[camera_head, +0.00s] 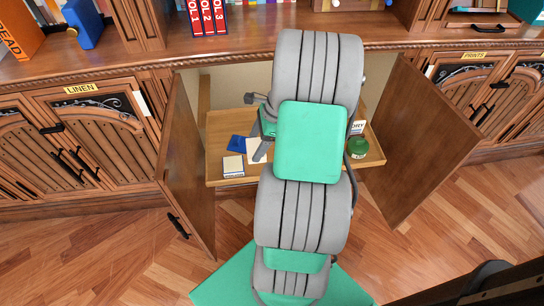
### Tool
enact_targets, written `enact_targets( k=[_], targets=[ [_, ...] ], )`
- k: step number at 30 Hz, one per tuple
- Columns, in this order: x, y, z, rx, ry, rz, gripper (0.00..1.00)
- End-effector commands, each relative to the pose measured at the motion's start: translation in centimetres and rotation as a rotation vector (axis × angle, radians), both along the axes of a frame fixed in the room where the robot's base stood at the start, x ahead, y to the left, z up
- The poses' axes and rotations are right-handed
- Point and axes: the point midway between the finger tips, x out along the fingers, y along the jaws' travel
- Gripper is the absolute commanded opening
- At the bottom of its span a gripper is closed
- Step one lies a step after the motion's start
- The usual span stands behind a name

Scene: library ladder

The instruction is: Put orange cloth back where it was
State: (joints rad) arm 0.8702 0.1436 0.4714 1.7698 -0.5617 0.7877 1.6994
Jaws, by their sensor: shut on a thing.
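No orange cloth shows in the head view; my arm covers the middle of the open cabinet. My gripper (262,149) shows only in part, as a grey finger at the left edge of my arm, over the pull-out shelf (205,150). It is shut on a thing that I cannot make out. A white card-like piece (251,150) shows right beside the finger; I cannot tell whether they touch. The cabinet's left door (185,165) and right door (418,140) stand wide open.
On the shelf are a blue item (236,143), a small pale box (233,166), a green jar (358,149) and a partly hidden labelled box (357,127). Closed cabinets labelled LINEN (80,89) and PRINTS (474,55) flank it. Red books (208,17) stand on the counter above.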

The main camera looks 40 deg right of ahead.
Motion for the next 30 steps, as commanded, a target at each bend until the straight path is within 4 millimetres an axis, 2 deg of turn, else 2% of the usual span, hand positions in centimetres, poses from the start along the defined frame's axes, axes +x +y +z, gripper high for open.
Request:
enact_targets(
  k=[1, 3, 6, 13, 17, 18, 23, 24, 27, 30],
  targets=[
    [-0.4, -1.5, -1.2, 0.001, 0.002, -0.005, 0.44],
    [-0.7, -2.7, -3.1, 0.003, 0.002, -0.002, 0.44],
    [-0.9, -4.3, -4.8, 0.001, 0.001, -0.001, 0.44],
    [-1.4, -6.2, -7.0, 0.0, 0.001, -0.002, 0.44],
    [-1.3, -6.1, -9.6, 0.0, 0.0, 0.001, 0.44],
    [-1.3, -6.1, -9.8, -0.002, -0.001, 0.001, 0.39],
    [-1.3, -6.1, -9.6, -0.001, 0.001, 0.0, 0.39],
    [-1.3, -6.1, -9.6, -0.001, 0.001, 0.0, 0.78],
    [-1.3, -6.1, -9.6, 0.0, 0.001, 0.0, 0.85],
    [-1.3, -6.1, -9.6, -0.001, 0.001, 0.0, 0.85]
  ],
)
